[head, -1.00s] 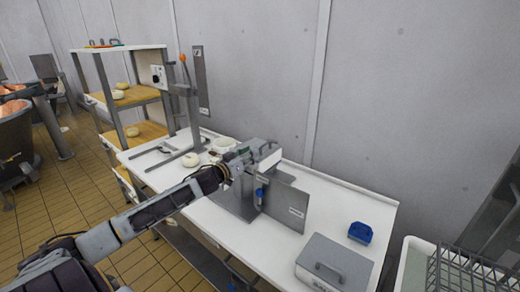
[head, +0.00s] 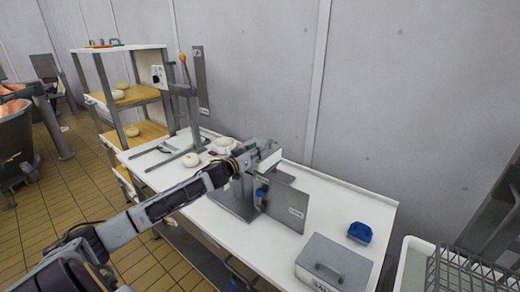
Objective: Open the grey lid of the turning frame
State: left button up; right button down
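The turning frame (head: 288,204) is a grey metal stand on the white table, with an upright labelled plate on its right side and a flat grey base on its left. My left arm reaches in from the lower left, and my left gripper (head: 266,155) is at the top of the frame. The gripper covers much of the frame's top, so I cannot make out the grey lid clearly or whether the gripper touches it. The fingers are too small and overlapped to show whether they are open or shut. A blue part (head: 261,193) shows on the frame. My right gripper is not in view.
The white table (head: 339,207) also holds a grey box with a handle (head: 333,263), a blue container (head: 360,233) and a tall lever press (head: 188,110). The wall is close behind.

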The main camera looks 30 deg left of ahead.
pick_arm(q)
jog(key=shift+w+d, duration=0.1)
jog(key=shift+w, duration=1.05)
grip_shut()
